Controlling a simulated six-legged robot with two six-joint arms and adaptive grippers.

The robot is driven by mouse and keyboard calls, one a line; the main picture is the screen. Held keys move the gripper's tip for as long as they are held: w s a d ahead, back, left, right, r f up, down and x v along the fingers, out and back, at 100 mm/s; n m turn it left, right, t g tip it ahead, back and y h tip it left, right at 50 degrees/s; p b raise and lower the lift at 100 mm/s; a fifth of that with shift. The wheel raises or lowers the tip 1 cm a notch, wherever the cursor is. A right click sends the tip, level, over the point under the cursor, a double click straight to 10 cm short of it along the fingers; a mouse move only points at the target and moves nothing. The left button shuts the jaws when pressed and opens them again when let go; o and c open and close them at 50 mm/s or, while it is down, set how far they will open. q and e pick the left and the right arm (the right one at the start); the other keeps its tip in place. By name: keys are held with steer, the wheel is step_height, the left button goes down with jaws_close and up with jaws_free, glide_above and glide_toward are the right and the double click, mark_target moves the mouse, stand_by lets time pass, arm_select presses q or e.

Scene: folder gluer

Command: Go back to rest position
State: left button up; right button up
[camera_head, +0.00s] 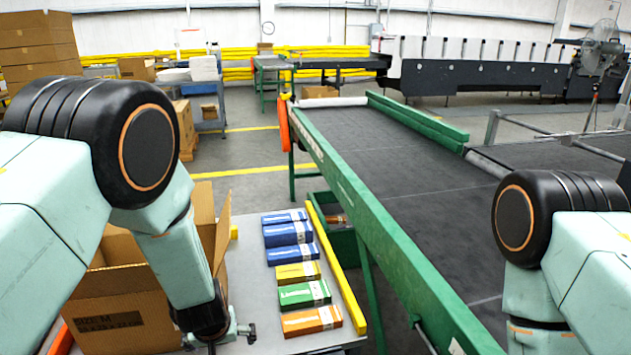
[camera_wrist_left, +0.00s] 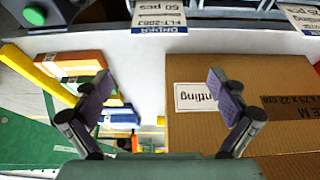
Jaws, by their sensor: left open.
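My left arm comes in from the left in the head view and reaches down beside an open cardboard box (camera_head: 112,318). My left gripper (camera_head: 212,336) is low at the box's right side, partly cut off by the lower picture edge. In the left wrist view its two fingers (camera_wrist_left: 162,90) are spread apart with nothing between them. The cardboard box (camera_wrist_left: 285,88) with a white label lies to the right there, partly behind one finger. My right arm shows at the right of the head view; its gripper is out of view.
Blue, yellow, green and orange cartons (camera_head: 311,321) lie in a row on the grey table (camera_head: 245,285), right of my left gripper. A yellow bar (camera_head: 338,270) edges the table. A green-framed conveyor (camera_head: 400,150) runs alongside. A green bin (camera_head: 343,245) stands below it.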

arm_select(q)
steer(key=shift+s+a, duration=0.25)
steer(key=shift+a, duration=0.65)
steer(key=s+a+f+b, duration=0.1)
steer(key=s+a+f, duration=0.1)
steer(key=s+a, duration=0.2)
steer(key=shift+s+m+b, duration=0.4)
steer(key=shift+s, duration=1)
